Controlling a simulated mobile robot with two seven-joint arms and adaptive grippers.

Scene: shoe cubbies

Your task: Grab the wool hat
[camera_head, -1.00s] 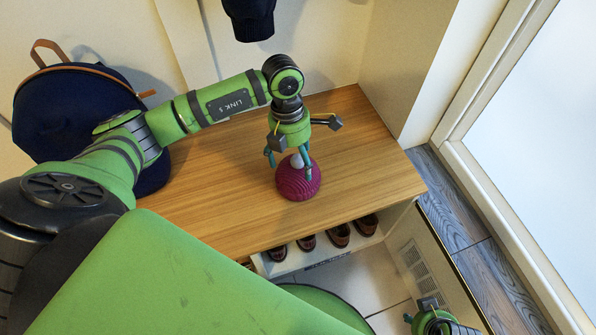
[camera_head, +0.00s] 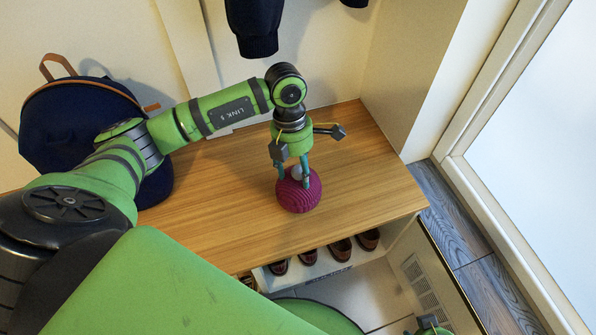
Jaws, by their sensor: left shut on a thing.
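The wool hat (camera_head: 299,194) is a magenta knitted hat with a pale pompom on top. It is upright on or just above the wooden bench top (camera_head: 220,205); I cannot tell whether it touches the wood. My left gripper (camera_head: 294,178) points down over the hat, its teal fingers on either side of the pompom. It is shut on the top of the hat, and the fingers partly hide the pompom. Only a small part of my right arm (camera_head: 432,326) shows at the bottom right edge; its fingers are out of view.
A navy backpack (camera_head: 65,115) with orange-brown trim stands on the bench's left end. Several brown shoes (camera_head: 340,249) sit in the cubby below. Dark clothing (camera_head: 256,22) hangs at the top. A wall bounds the bench on the right. The bench around the hat is clear.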

